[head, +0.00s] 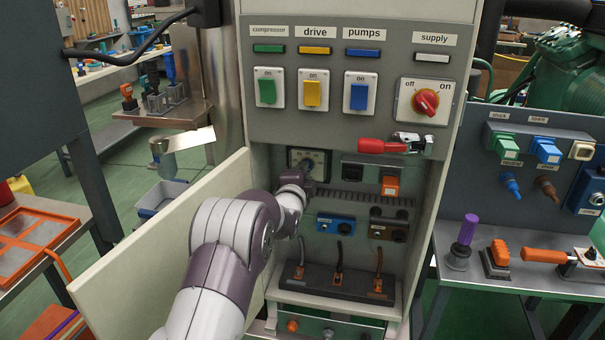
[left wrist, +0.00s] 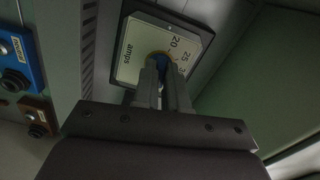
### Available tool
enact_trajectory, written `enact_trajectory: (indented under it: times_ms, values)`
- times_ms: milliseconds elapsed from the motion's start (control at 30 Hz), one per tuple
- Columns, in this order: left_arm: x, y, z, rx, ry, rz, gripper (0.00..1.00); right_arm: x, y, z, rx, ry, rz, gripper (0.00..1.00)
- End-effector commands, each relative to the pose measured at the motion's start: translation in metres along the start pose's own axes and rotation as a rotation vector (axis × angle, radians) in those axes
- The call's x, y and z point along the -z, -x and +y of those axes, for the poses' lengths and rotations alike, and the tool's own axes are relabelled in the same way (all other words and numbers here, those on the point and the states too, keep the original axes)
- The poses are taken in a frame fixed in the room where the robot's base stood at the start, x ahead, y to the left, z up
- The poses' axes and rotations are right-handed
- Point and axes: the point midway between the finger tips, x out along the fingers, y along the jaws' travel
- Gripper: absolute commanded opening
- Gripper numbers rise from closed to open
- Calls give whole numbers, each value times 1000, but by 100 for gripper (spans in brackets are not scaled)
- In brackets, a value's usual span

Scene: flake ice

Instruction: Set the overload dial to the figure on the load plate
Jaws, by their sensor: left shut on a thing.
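The overload dial (head: 320,157) is a pale plate in a dark frame, at the upper left inside the open grey cabinet. The left wrist view shows the dial plate (left wrist: 132,62) close up, with "amps" and the figures 20 and 25; a further figure is partly hidden. In the head view my left gripper (head: 305,167) covers part of the dial. I cannot pick out a load plate with a readable figure. My right gripper is not in view.
The open cabinet door (head: 165,255) stands left of my arm. Blue (head: 336,224) and brown (head: 388,231) units sit below the dial, and a red-handled latch (head: 385,146) is above right. Switches and a red supply knob (head: 426,102) are on the upper panel.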

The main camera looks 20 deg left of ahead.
Motion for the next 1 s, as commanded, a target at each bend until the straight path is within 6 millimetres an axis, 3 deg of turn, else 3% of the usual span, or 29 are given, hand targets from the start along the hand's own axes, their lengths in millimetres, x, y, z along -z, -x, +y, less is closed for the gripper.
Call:
enact_trajectory:
  times_ms: [100,133,200,567,667,1000]
  values:
    - [0,0,2,-4,1,-1,0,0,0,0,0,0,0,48]
    - [0,0,2,-4,1,-1,22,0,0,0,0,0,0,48]
    - [0,0,2,-4,1,-1,38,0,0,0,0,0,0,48]
    - [0,6,0,0,1,0,38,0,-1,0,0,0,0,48]
    - [0,22,1,-2,1,-1,38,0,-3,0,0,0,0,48]
    - [0,104,1,-1,1,0,38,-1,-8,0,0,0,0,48]
